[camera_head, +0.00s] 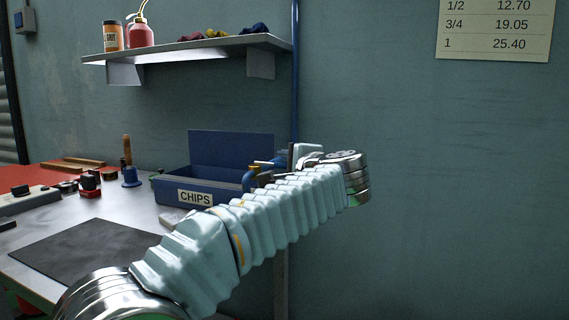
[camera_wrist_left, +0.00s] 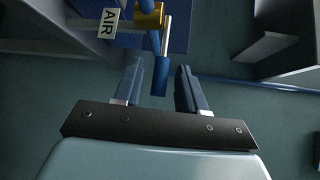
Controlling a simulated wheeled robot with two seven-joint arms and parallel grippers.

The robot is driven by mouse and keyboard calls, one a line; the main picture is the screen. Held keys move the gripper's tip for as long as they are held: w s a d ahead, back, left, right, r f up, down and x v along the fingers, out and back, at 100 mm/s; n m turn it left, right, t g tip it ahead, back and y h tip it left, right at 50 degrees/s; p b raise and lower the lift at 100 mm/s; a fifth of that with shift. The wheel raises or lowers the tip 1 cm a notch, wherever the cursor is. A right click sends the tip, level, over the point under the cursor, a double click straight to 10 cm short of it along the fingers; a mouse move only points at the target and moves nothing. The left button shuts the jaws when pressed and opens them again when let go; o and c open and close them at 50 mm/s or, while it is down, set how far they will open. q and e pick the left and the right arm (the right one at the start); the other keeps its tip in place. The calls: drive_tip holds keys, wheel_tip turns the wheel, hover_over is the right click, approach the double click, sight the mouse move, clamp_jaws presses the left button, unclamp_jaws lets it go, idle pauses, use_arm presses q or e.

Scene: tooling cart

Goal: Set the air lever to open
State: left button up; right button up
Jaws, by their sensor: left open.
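The air lever (camera_wrist_left: 158,77) has a silver bar and a blue grip. In the left wrist view it hangs from a brass valve body (camera_wrist_left: 149,16) on a blue pipe, beside a white AIR label (camera_wrist_left: 108,21). My left gripper (camera_wrist_left: 158,68) is open, with one finger on each side of the blue grip and visible gaps to both. In the head view the brass valve (camera_head: 254,170) shows just beyond the blue chip box. My left arm and wrist hide most of the gripper and lever there. My right gripper is not in view.
The blue CHIPS box (camera_head: 213,190) stands on the bench (camera_head: 100,216) left of the valve. A vertical blue pipe (camera_head: 295,80) runs up the wall. A shelf (camera_head: 190,48) with containers hangs above. The wall to the right is clear apart from a chart (camera_head: 497,28).

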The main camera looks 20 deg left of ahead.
use_arm(q)
drive_tip(key=shift+w+a, duration=0.3)
drive_tip(key=shift+a, duration=0.05)
drive_tip(key=shift+c, duration=0.5)
clamp_jaws()
drive_tip(key=shift+s+f, duration=0.1)
drive_tip(key=shift+f, duration=0.05)
